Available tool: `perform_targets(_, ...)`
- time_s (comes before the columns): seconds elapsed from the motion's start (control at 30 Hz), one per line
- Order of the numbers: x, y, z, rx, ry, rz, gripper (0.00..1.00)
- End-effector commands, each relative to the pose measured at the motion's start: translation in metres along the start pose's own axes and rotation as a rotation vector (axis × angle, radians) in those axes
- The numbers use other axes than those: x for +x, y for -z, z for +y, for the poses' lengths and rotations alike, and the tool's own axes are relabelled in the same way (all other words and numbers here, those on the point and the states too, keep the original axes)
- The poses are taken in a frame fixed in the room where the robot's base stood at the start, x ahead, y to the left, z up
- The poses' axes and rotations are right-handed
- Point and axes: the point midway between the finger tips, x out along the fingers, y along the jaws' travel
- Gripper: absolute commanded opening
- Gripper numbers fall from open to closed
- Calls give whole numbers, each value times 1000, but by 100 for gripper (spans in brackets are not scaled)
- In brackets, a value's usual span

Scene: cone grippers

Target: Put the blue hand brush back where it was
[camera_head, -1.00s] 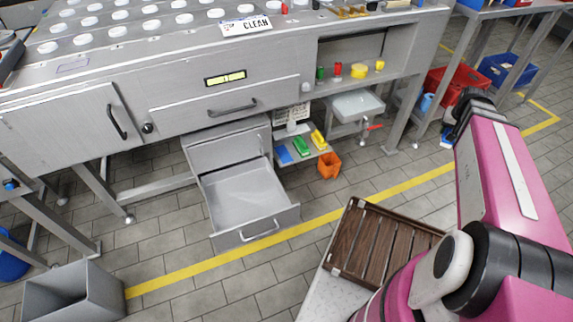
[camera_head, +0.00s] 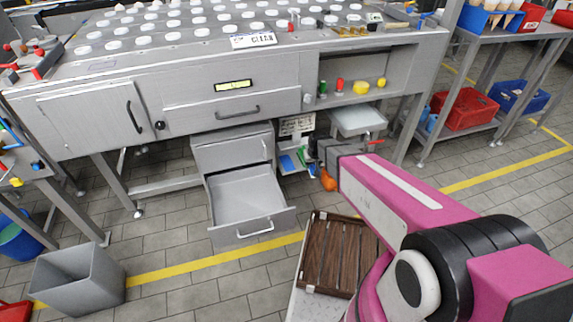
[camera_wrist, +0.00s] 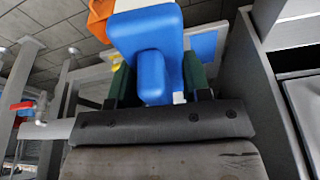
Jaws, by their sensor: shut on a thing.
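The blue hand brush (camera_wrist: 152,75) is between the jaws of my gripper (camera_wrist: 157,82) in the wrist view. Its lower part lies between the two green-padded fingers, and its wider part points away. My gripper (camera_head: 320,158) is in front of the small shelf under the bench in the head view. The brush cannot be made out clearly there. A flat blue patch (camera_head: 288,164) lies on the left of that shelf, with a green item (camera_head: 302,158) beside it. A blue patch also shows behind the brush in the wrist view (camera_wrist: 205,45). My gripper hides the shelf's right part.
An open grey drawer (camera_head: 245,198) stands left of the shelf. An orange container (camera_head: 328,181) is just below my gripper and shows at the wrist view's top (camera_wrist: 98,22). A white basin (camera_head: 357,122) is to the right. A brown slatted crate (camera_head: 338,255) is in front.

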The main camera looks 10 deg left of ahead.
Motion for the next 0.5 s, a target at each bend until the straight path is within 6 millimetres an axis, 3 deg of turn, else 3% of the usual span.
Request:
perform_targets(0.03, 17, -2, -19, -27, 7, -3, 22)
perform_targets(0.2, 51, -15, -62, -86, 24, -1, 22)
perform_targets(0.37, 64, -22, -80, -112, 30, -1, 22)
perform_targets(0.5, 70, -15, -84, -116, 32, 1, 22)
